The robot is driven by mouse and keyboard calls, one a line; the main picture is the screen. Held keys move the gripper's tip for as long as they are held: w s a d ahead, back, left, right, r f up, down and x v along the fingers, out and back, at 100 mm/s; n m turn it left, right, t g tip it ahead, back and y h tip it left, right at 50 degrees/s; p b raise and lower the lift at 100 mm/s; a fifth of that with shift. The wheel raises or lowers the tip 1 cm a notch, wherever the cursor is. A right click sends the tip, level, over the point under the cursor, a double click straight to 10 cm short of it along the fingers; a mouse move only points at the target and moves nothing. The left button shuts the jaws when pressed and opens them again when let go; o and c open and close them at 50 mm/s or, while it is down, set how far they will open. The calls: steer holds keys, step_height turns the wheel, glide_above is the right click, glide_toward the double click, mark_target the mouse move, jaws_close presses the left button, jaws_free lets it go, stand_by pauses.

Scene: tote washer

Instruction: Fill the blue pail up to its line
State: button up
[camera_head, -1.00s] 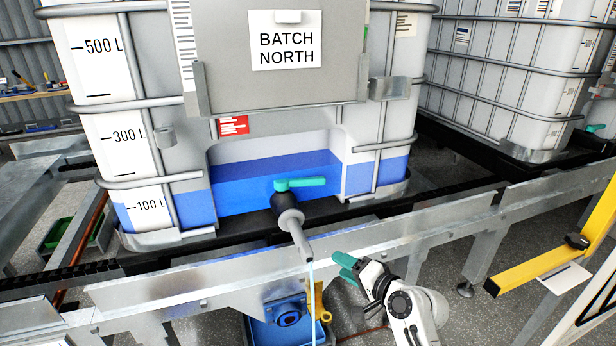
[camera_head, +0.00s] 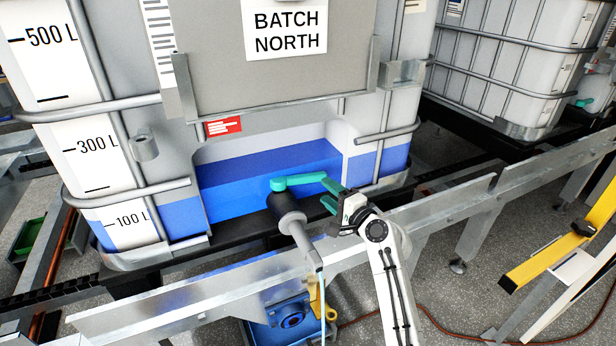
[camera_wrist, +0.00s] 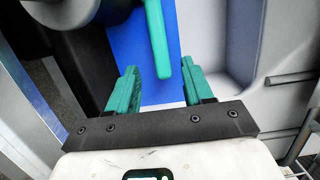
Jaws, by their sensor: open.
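The teal valve handle (camera_head: 300,181) points right from the black valve body (camera_head: 284,203) of the BATCH NORTH tank (camera_head: 215,100). My gripper (camera_head: 335,197) is open by the handle's free end. In the wrist view the handle (camera_wrist: 158,45) reaches down between the open teal fingers (camera_wrist: 160,88), with gaps on both sides. A thin pale-blue line, apparently liquid, falls from the grey spout (camera_head: 303,240). A blue container (camera_head: 262,334), perhaps the pail, shows low under the rail; its fill line and level cannot be seen.
A galvanized rail (camera_head: 200,290) runs between me and the tank, below the spout. A blue flanged fitting (camera_head: 292,320) and a yellow part (camera_head: 316,298) sit below it. A yellow bar (camera_head: 545,260) stands at right. A second tank (camera_head: 500,70) is behind.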

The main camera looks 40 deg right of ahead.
mark_target(313, 181)
steer(key=w, duration=0.8)
steer(key=shift+w+d+b, duration=0.3)
steer(key=shift+w+d, duration=0.05)
jaws_close()
